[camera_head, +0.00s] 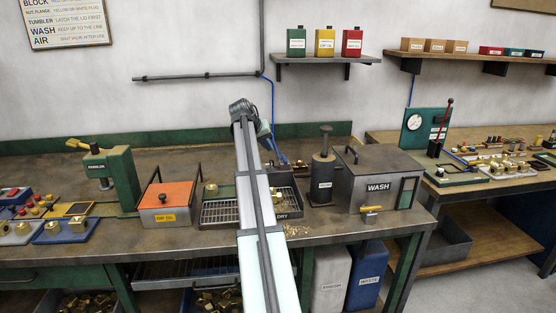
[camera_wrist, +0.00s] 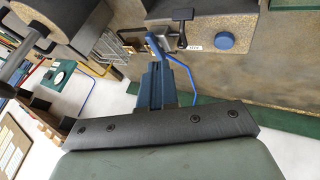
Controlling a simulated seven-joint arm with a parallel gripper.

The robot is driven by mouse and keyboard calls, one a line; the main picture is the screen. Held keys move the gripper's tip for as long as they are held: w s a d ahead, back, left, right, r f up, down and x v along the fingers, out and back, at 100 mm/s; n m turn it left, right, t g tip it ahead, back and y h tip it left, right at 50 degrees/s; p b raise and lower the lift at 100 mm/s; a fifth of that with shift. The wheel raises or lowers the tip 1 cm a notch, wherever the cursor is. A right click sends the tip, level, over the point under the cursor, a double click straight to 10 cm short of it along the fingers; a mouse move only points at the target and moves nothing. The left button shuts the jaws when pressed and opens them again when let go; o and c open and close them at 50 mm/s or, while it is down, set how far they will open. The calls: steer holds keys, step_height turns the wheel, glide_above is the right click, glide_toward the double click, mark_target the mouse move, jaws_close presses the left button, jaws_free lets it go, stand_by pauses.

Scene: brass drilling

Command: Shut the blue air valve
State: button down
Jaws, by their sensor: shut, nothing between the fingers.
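In the wrist view my gripper (camera_wrist: 156,72) is shut and empty, its dark blue fingers together. Just beyond the fingertips is a short blue bar (camera_wrist: 153,44), which looks like the handle of the blue air valve, by a dark metal fitting. I cannot tell whether the fingers touch it. A thin blue air line (camera_wrist: 185,68) bends past the fingers. In the head view the gripper (camera_head: 267,140) is at the back of the bench, partly hidden by my arm, and a small blue part (camera_head: 283,159) shows just right of it.
A blue round disc (camera_wrist: 225,40) is close by in the wrist view. In the head view the DRY tray (camera_head: 287,216) is in front, with a dark plunger-topped canister (camera_head: 323,180) and the WASH tank (camera_head: 380,176) to the right. The orange-lidded box (camera_head: 167,196) stands left.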

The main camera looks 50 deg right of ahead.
mark_target(286, 161)
steer(key=shift+x, duration=5.05)
steer(key=shift+s+n+t, duration=0.3)
steer(key=shift+n+t, duration=0.3)
steer(key=shift+n, duration=0.1)
steer(key=shift+s+d+n+t, duration=0.1)
steer(key=shift+s+n+t, duration=0.2)
steer(key=shift+n, duration=0.3)
steer(key=shift+s+n+t, duration=0.25)
steer(key=shift+n+t, duration=0.15)
steer(key=shift+n, duration=0.2)
steer(key=n+t, duration=0.1)
steer(key=n, duration=0.1)
steer(key=s+d+n+t+y, duration=0.1)
steer(key=shift+s+n, duration=0.1)
steer(key=shift+n, duration=0.3)
steer(key=shift+s+d, duration=0.65)
steer(key=shift+d, duration=0.3)
steer(key=shift+w, duration=0.9)
